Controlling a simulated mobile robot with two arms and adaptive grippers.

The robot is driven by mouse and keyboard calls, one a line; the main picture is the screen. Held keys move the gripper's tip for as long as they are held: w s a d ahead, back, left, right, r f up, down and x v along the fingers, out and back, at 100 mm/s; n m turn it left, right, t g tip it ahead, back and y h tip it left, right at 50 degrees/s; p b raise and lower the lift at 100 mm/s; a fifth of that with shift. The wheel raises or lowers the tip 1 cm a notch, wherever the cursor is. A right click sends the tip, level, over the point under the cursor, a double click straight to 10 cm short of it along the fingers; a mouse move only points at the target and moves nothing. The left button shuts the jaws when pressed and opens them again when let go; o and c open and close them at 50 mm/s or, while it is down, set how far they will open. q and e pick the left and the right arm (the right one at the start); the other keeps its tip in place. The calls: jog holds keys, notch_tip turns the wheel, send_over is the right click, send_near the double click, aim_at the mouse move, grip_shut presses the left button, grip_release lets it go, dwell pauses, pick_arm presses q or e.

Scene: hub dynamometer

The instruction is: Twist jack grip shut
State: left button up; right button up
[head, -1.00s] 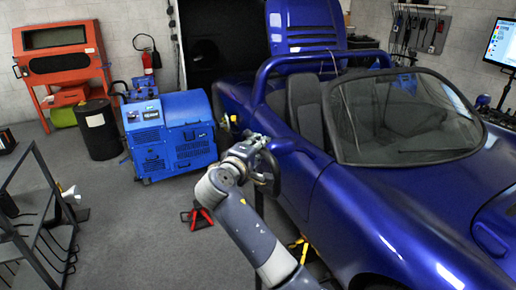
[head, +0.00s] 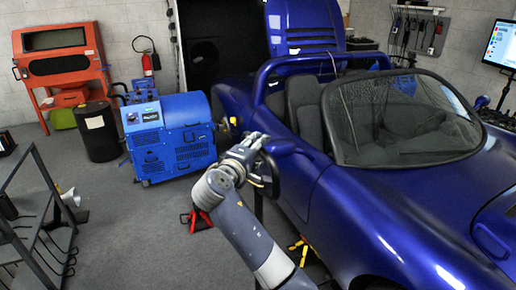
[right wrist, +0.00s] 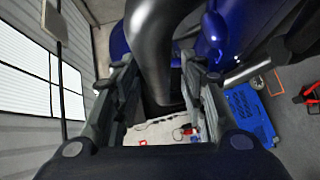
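My right gripper (head: 262,158) is beside the blue car's flank in the head view, at the end of the grey arm coming from the bottom. In the right wrist view its two fingers (right wrist: 158,80) are spread wide. A thick dark curved tube (right wrist: 155,45) lies between and beyond them; I cannot tell whether they touch it, or whether it is the jack grip. A red jack-like stand (head: 200,220) is on the floor left of my arm. It shows no clear grip. My left gripper is not in view.
The blue car (head: 340,210) fills the right side, close to my gripper. A blue dynamometer unit (head: 175,150) stands left of it. A black rack (head: 45,215) is at the far left. A black drum (head: 98,135) and an orange cabinet (head: 60,60) stand behind.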

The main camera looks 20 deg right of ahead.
jog(key=v, duration=1.1)
jog(key=shift+s, duration=0.3)
jog(key=shift+a, duration=0.15)
